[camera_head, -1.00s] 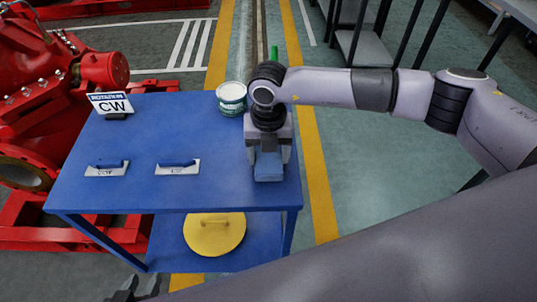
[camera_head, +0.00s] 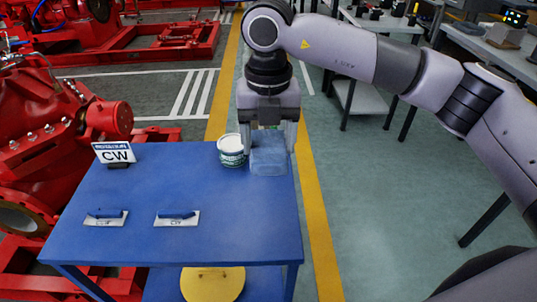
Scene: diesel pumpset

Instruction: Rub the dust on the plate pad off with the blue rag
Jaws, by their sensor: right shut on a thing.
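My right gripper (camera_head: 270,138) is shut on the blue rag (camera_head: 268,158), a light-blue block-like cloth between its two fingers. The rag is over the back right corner of the blue table (camera_head: 150,235), just right of a white and green tub (camera_head: 231,150). I cannot tell whether the rag touches the tabletop. Two plates with blue handles lie on the table: one at the left (camera_head: 106,217) and one in the middle (camera_head: 177,217). I cannot make out a plate pad or dust on it. My left gripper is not in view.
A CW sign (camera_head: 114,153) stands at the table's back left. A yellow disc (camera_head: 212,284) lies on the lower shelf. Red pump machinery (camera_head: 45,140) stands close at the left. The table's front right is clear.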

